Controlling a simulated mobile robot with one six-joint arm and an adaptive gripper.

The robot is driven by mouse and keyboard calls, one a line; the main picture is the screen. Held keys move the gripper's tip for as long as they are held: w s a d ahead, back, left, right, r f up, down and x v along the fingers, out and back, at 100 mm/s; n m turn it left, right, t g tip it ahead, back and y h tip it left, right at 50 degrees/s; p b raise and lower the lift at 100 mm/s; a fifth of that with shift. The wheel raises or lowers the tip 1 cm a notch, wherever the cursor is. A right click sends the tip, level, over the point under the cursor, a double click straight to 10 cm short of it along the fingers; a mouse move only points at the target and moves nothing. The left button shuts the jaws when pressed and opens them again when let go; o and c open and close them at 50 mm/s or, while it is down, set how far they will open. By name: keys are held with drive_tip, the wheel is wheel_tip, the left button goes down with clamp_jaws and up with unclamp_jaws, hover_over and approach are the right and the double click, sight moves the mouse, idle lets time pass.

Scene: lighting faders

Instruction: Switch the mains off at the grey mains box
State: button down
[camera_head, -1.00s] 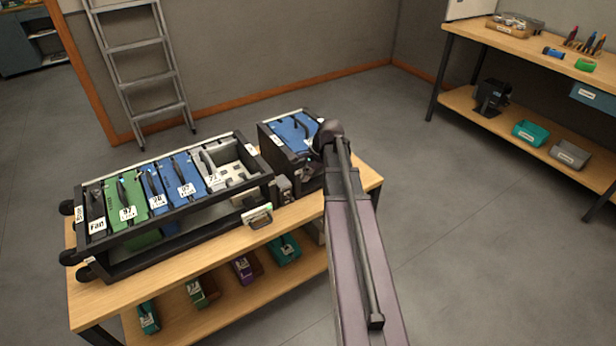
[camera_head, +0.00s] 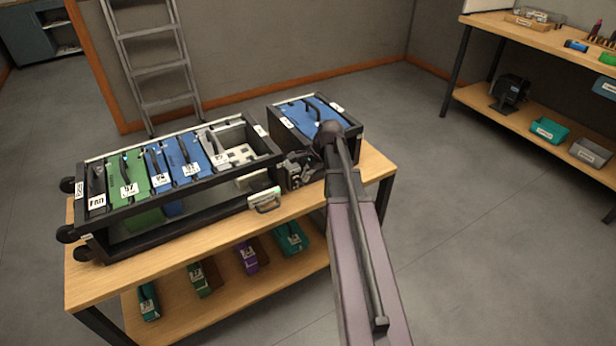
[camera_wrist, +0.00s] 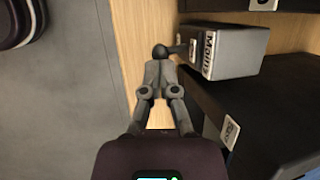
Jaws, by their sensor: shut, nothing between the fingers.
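The grey mains box (camera_wrist: 238,52) shows in the wrist view at upper right, with a white "Mains" label on its end. A dark ball knob (camera_wrist: 160,51) on a short stem stands out from its left side. My gripper (camera_wrist: 157,70) is shut and empty, its fingertips directly below the knob in the picture; I cannot tell whether they touch it. In the head view my arm's end is over the table between the long rack and the smaller blue case. There the mains box is hard to tell apart from my gripper.
The wooden table (camera_head: 110,281) carries a long black rack (camera_head: 205,203) of green and blue units and a smaller case (camera_head: 311,116) with blue units. Several coloured units lie on its lower shelf. A ladder (camera_head: 150,70) leans behind. A workbench (camera_head: 540,46) stands at right. Floor between is clear.

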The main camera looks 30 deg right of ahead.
drive_tip(key=shift+w+a+f+b, duration=0.15)
drive_tip(key=shift+f+b, duration=0.2)
drive_tip(key=shift+f, duration=0.2)
drive_tip(key=shift+a, duration=0.15)
drive_tip(key=shift+f, duration=0.1)
